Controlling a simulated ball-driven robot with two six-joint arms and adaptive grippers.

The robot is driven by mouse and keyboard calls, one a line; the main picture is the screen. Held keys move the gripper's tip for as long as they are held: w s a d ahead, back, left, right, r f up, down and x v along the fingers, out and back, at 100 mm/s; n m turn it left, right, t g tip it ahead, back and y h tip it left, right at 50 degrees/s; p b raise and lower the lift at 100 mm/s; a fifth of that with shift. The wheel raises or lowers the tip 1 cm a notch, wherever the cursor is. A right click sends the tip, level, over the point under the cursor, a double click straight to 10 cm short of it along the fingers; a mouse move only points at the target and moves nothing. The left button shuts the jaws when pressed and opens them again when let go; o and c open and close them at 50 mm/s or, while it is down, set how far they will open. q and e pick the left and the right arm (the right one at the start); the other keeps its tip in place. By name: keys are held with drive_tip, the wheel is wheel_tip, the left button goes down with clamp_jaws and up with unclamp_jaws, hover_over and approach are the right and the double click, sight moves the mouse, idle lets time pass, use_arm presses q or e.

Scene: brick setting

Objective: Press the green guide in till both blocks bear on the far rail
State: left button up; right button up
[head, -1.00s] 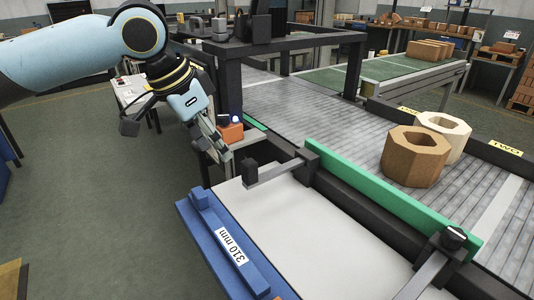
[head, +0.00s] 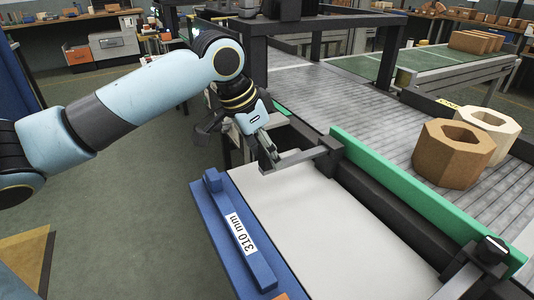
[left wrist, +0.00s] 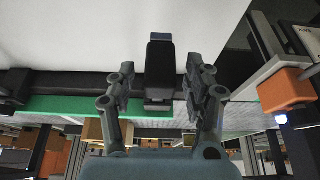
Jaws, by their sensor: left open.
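The green guide (head: 420,195) runs along the near side of the grey roller conveyor, with a dark arm and upright handle at its left end. A brown octagonal block (head: 453,153) and a cream octagonal block (head: 487,133) stand between it and the dark far rail (head: 420,98). The brown one is nearer the guide; whether they touch each other is unclear. My left gripper (head: 272,157) is at the left handle. In the left wrist view its open fingers (left wrist: 160,85) lie either side of the dark handle (left wrist: 160,55), with gaps showing. My right gripper is out of view.
A pale flat plate (head: 330,215) lies before the guide, edged by a blue bar (head: 240,235) marked 310 mm. A black-knobbed bracket (head: 490,247) stands at the guide's right end. A dark frame (head: 385,60) spans the conveyor. An orange box (left wrist: 285,88) is beside the gripper.

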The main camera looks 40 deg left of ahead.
use_arm(q)
drive_tip(key=shift+w+f, duration=0.1)
drive_tip(key=shift+f, duration=0.05)
drive_tip(key=shift+c, duration=0.4)
clamp_jaws()
